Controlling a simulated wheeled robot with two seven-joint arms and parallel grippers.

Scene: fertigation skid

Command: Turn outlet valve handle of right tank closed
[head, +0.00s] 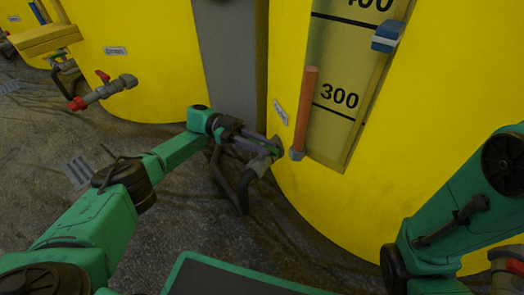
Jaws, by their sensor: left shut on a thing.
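The right tank (430,130) is yellow and fills the right of the head view. Its outlet valve (259,166) is a grey fitting low on the tank's left side. My left gripper (272,148) is at this valve, shut on what appears to be its handle. The fingers cover the handle, so its angle cannot be told. My right arm comes in at the right edge; its gripper is not in view.
A yellow tank (150,60) at the left has a grey valve (105,91) with a red handle. An orange tube (305,110) stands beside the level scale (338,125), just right of my left gripper. A dark hose (238,195) hangs below the outlet.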

